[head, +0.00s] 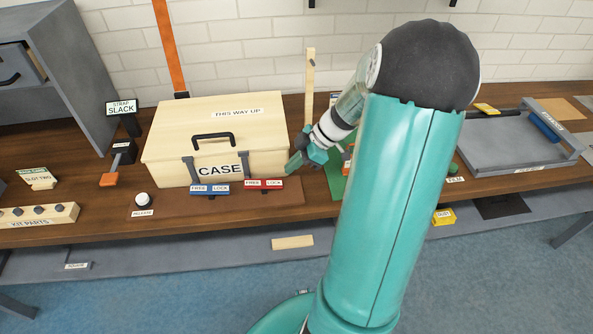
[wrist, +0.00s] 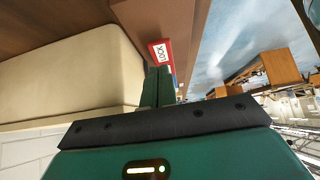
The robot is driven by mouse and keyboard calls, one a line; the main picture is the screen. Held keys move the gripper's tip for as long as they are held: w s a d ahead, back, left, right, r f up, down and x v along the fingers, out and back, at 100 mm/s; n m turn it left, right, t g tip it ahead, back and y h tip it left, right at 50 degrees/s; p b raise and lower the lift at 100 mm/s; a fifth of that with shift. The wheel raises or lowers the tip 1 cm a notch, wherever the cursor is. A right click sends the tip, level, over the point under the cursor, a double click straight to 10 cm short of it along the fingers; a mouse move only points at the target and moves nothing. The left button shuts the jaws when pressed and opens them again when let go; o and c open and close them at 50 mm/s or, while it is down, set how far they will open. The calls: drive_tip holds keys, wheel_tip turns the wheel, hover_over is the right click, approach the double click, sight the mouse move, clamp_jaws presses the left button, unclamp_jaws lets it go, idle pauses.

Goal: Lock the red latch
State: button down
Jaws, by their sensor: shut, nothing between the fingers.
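The red latch (head: 264,185) is a bar with FREE and LOCK labels at the front lower right of the cream case (head: 165,150). In the wrist view, the LOCK end of the red latch (wrist: 170,56) shows just beyond my fingertips. My gripper (head: 290,168) is at the right side of the case, just above and right of the latch's LOCK end. In the wrist view, its green fingers (wrist: 157,78) are together and empty. I cannot tell whether the fingertips touch the latch. The latch's FREE end is hidden in the wrist view.
A blue latch (head: 209,189) sits left of the red one.

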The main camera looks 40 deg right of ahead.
drive_tip(key=s+d+f+v, duration=0.1)
drive_tip(key=v, duration=0.9)
drive_tip(key=shift+d, duration=0.2)
drive_tip(key=shift+s, duration=0.1)
drive_tip(key=shift+a, duration=0.1)
drive_tip(key=a+r+m+g+h, duration=0.15)
drive_tip(key=a+r, duration=0.25)
drive_tip(key=a, duration=0.5)
drive_tip(key=a+r+m+g+h, duration=0.1)
drive_tip(key=a+r+m+h, duration=0.2)
drive_tip(key=a, duration=0.6)
drive_tip(key=s+a+r+m+t+h, duration=0.1)
drive_tip(key=s+a+r+m+t, duration=0.1)
drive_tip(key=a, duration=0.4)
drive_tip(key=s+a+r+m+t+h, duration=0.1)
drive_tip(key=s+a+r+m, duration=0.1)
drive_tip(key=s+a+m, duration=0.2)
drive_tip(key=s+a, duration=0.1)
drive_tip(key=a, duration=0.1)
drive_tip(key=shift+s+a+r+m+t, duration=0.3)
drive_tip(key=shift+s+a+m+t, duration=0.05)
drive_tip(key=shift+a, duration=0.05)
